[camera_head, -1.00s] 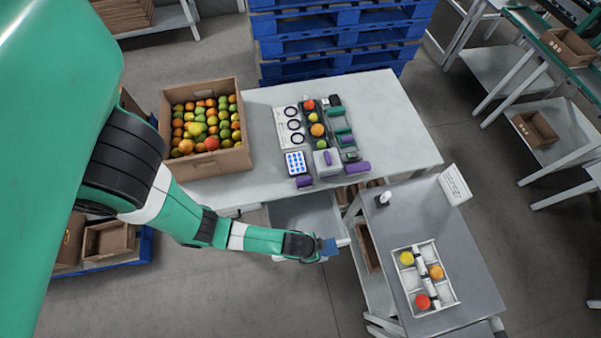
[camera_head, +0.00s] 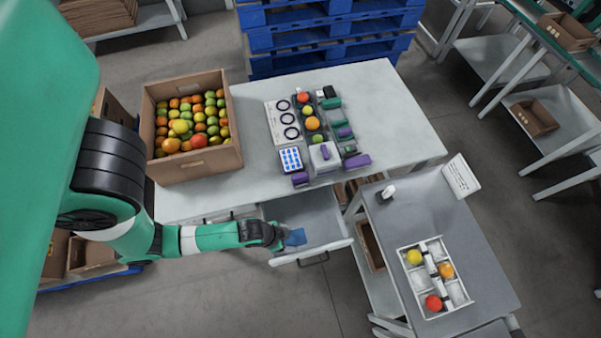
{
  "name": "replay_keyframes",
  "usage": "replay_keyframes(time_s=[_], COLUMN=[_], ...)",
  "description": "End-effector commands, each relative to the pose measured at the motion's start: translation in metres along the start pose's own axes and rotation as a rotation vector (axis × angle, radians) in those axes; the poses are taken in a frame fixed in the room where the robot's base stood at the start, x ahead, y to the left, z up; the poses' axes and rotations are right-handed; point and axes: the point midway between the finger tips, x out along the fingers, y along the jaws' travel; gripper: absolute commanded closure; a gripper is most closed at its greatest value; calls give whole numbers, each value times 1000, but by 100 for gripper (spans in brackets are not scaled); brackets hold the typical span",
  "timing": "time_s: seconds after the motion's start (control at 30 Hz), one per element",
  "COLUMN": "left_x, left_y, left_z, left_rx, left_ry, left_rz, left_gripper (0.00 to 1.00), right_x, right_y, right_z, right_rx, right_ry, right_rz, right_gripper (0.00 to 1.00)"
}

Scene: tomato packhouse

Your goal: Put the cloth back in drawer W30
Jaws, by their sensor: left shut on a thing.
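A blue cloth (camera_head: 296,237) is held in my left gripper (camera_head: 284,237), which is shut on it. The cloth is over or inside the left part of an open grey drawer (camera_head: 322,223) under the white table; I cannot tell whether it touches the drawer floor. The drawer is pulled out toward the front, with a dark handle on its front panel. Its label is not readable. My right gripper is not in view.
A cardboard box (camera_head: 194,166) of tomatoes stands on the white table (camera_head: 385,110), near sorting tools and a purple-handled device. At right, a grey table (camera_head: 425,215) holds a white divided tray (camera_head: 440,308) with several tomatoes. Blue pallets (camera_head: 335,35) stand behind.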

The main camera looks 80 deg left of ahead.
Motion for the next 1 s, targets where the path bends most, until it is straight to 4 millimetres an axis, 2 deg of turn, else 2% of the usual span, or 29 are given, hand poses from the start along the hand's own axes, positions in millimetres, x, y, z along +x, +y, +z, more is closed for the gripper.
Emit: replay_keyframes(time_s=[0.17, 0.23, 0.33, 0.43, 0.63, 0.7, 0.83, 1.0], left_x=[30, 52, 72, 82, 88, 99, 120, 122], left_y=[-32, -42, -53, -60, -63, -69, -68, -68], left_z=[-16, -17, -19, -21, -22, -22, -11, -11], left_rx=[-13, -9, -4, 0, 2, 0, 3, 4], left_ry=[3, 1, 1, 1, 0, 0, -2, 0], left_rz=[-4, -2, -1, 0, 1, -1, 1, 0], left_gripper=[81, 81, 81, 81, 81, 81, 81, 81], right_x=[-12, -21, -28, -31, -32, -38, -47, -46], right_y=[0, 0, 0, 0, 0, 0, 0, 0], right_z=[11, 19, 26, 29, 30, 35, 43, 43], right_rx=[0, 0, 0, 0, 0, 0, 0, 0], right_ry=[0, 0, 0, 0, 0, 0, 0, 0], right_rz=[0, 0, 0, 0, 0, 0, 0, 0], right_gripper=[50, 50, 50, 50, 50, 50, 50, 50])
